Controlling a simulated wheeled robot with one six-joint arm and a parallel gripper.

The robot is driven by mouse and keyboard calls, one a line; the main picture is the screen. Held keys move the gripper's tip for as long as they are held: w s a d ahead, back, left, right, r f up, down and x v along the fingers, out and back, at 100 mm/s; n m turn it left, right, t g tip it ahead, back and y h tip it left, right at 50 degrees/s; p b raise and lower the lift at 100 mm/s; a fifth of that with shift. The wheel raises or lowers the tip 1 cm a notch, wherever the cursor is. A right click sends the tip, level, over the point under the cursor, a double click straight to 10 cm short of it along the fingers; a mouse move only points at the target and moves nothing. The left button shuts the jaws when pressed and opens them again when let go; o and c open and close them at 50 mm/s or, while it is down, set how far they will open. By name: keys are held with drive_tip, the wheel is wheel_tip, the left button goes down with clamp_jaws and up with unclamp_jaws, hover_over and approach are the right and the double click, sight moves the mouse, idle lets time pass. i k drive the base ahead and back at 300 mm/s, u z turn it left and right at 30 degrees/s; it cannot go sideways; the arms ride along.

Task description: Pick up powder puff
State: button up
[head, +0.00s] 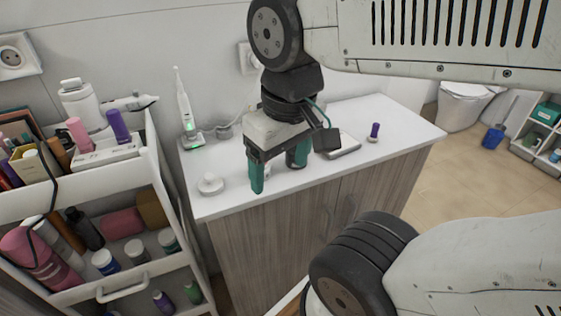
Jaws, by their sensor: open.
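A small white round piece with a knob on top (210,185), which looks like the powder puff, sits on the white countertop (225,205) near its left front edge. My gripper (277,177) points down over the counter, to the right of this piece and apart from it. Its green-tipped fingers are spread, and nothing is held between them. A small pale item shows near the fingers, too small to tell what it is. The counter directly behind the gripper is partly hidden.
An electric toothbrush (184,107) stands on its charger at the counter's back left. A flat pale case (340,145) and a purple-topped item (374,132) are to the right of the gripper. A white cart (130,178) full of bottles stands at left. The counter's right end is clear.

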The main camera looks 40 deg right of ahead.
sight(373, 138)
drive_tip(key=z, duration=1.5)
